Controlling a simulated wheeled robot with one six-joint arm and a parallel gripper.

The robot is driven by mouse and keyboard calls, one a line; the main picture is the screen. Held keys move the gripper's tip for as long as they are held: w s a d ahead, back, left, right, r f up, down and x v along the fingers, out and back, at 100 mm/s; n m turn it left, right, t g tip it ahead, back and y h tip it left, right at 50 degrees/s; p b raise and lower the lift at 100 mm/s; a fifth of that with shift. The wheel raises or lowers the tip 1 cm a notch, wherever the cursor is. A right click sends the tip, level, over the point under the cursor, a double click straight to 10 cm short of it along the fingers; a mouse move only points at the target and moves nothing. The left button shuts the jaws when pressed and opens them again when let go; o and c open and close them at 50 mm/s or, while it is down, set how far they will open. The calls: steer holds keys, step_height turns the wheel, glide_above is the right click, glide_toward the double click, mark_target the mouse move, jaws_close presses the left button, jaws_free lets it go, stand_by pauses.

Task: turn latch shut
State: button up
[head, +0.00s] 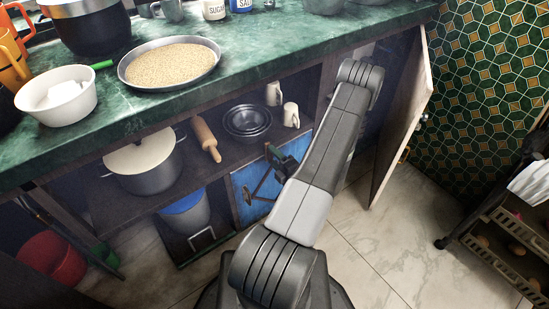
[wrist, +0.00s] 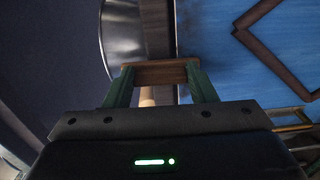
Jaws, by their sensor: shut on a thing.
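My gripper (wrist: 160,80) shows green fingers in the wrist view, shut on a short brown wooden latch (wrist: 160,71). The latch lies across between the two fingertips and overlaps the edge of a blue door panel (wrist: 235,75). In the head view the blue door (head: 243,181) with brown diagonal strips is in the lower cupboard. My gripper (head: 277,155) is there at its upper right, partly hidden by my arm. The latch cannot be made out in the head view.
A large pot (head: 150,180), a rolling pin (head: 207,138), bowls (head: 247,122) and mugs (head: 290,115) stand on the shelf above. A blue-topped bin (head: 187,215) is left of the door. An open wooden cupboard door (head: 405,120) stands at right. Tiled floor (head: 375,245) is clear.

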steer(key=o, duration=1)
steer(key=p+v, duration=0.1)
steer(key=v, duration=1.3)
steer(key=shift+p, duration=0.35)
steer(key=shift+w+a, duration=0.1)
steer(key=shift+w, duration=0.05)
steer(key=b+x, duration=0.1)
steer(key=x, duration=1.2)
steer(key=shift+w+a+b, duration=0.2)
steer(key=shift+w+b, duration=0.05)
steer(key=shift+b, duration=0.1)
